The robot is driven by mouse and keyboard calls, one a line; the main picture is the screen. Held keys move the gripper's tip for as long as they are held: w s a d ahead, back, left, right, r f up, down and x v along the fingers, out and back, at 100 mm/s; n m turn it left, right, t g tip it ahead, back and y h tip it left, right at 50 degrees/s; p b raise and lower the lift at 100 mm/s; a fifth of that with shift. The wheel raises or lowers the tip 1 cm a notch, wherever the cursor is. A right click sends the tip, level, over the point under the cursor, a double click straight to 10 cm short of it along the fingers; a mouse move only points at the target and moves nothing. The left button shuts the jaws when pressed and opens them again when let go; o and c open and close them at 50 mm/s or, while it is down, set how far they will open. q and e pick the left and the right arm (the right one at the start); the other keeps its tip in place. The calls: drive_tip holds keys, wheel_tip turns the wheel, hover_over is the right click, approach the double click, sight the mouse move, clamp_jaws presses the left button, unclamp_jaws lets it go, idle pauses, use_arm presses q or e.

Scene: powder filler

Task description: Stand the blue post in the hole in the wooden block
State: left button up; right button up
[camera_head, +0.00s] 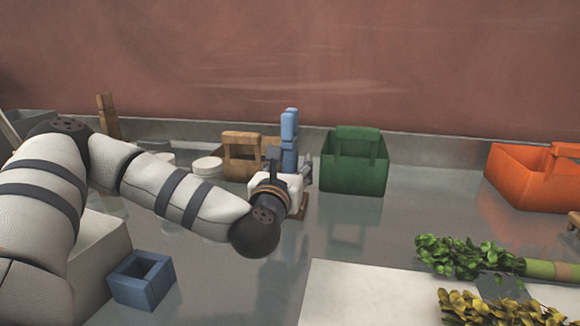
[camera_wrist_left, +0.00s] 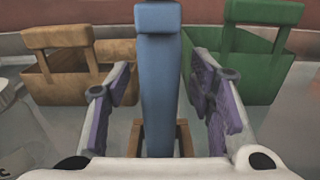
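The blue post (camera_head: 289,135) stands upright at the back middle of the table. It also shows in the left wrist view (camera_wrist_left: 160,85), between the two fingers. A small part of the wooden block (camera_head: 303,208) shows below my gripper, and its wood shows on both sides of the post's lower part in the left wrist view (camera_wrist_left: 186,138). The post's foot is hidden, so I cannot tell how it sits in the hole. My left gripper (camera_head: 290,164) is open around the post, with a gap on each side. My right gripper is not in view.
A brown basket (camera_head: 240,153) and a green basket (camera_head: 352,172) stand close on either side. White round lids (camera_head: 207,167) lie left. A blue hollow box (camera_head: 142,283) is front left. An orange basket (camera_head: 525,180), leafy bunches (camera_head: 463,255) and a white board (camera_head: 350,292) are right.

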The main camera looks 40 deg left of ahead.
sight(287, 122)
use_arm(q)
wheel_tip(287, 122, up, 10)
idle(0.5)
